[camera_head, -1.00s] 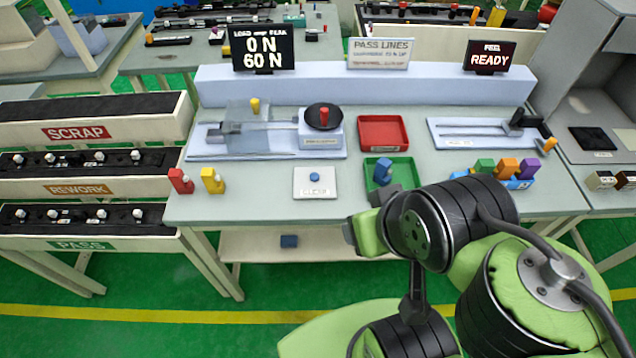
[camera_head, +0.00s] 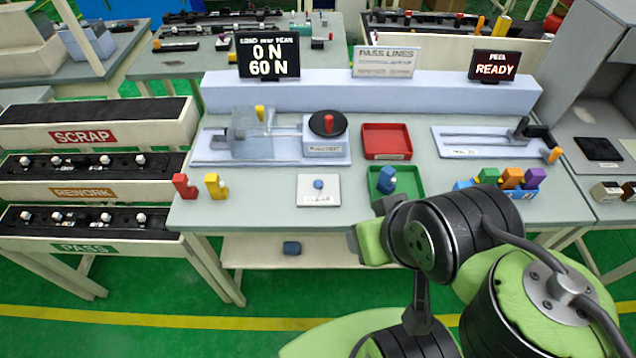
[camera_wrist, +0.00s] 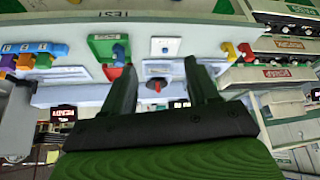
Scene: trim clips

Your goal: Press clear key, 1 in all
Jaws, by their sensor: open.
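The clear key is a round blue button (camera_head: 318,184) on a white plate (camera_head: 318,199) labelled CLEAR, near the front edge of the bench. It also shows in the wrist view as a small blue dot on a white plate (camera_wrist: 165,46), beyond my fingertips and between them in the picture. My gripper (camera_wrist: 160,72) is open and empty, its two dark green fingers apart. A gap shows between the fingers and the key. In the head view my arm hides the fingers. The load display (camera_head: 268,55) reads 0 N and 60 N.
A red clip (camera_head: 184,187) and a yellow clip (camera_head: 216,187) stand left of the key. A green tray (camera_head: 408,188) with a blue clip is to its right. The press fixture (camera_head: 326,148) and a red tray (camera_head: 386,140) lie behind. The bench around the key is clear.

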